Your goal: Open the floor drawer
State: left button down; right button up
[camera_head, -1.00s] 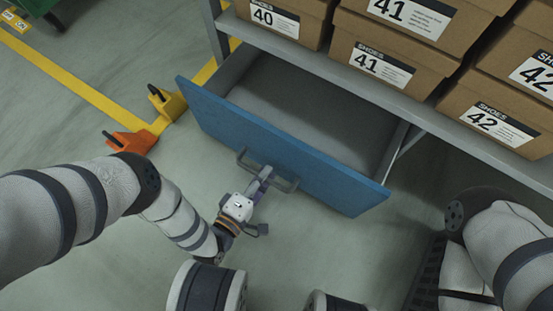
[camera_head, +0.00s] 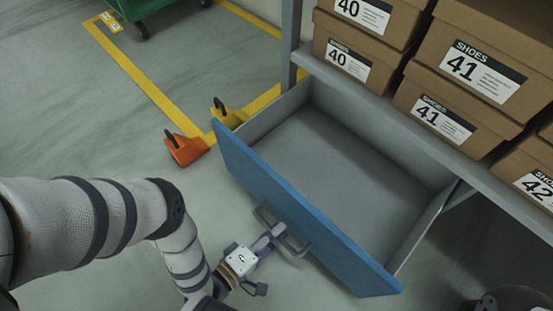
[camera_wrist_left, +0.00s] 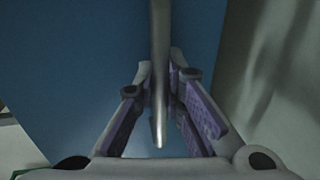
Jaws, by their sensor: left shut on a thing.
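The floor drawer (camera_head: 345,170) stands pulled out from under the shelf, its grey inside bare and empty. Its blue front panel (camera_head: 300,220) faces my left arm. A grey bar handle (camera_head: 296,247) sits on that front. My left gripper (camera_head: 276,236) is shut on the handle. In the left wrist view, the handle bar (camera_wrist_left: 160,70) runs between the two purple-padded fingers, with the blue panel (camera_wrist_left: 75,70) behind. My right gripper is not in view.
Shoe boxes (camera_head: 465,70) stand on the grey shelf (camera_head: 390,125) above the drawer. A green cart (camera_head: 140,12) is at the back left. Floor on the left is mostly clear.

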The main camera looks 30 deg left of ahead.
pick_arm(q)
jog(key=c, duration=1.7)
grip_release()
jog(key=shift+o, duration=0.2)
jog(key=shift+s, duration=0.1)
jog(key=v, duration=1.1)
jog(key=shift+s, duration=0.4)
jog(key=shift+a+r, duration=0.1)
jog(key=shift+a, duration=0.05)
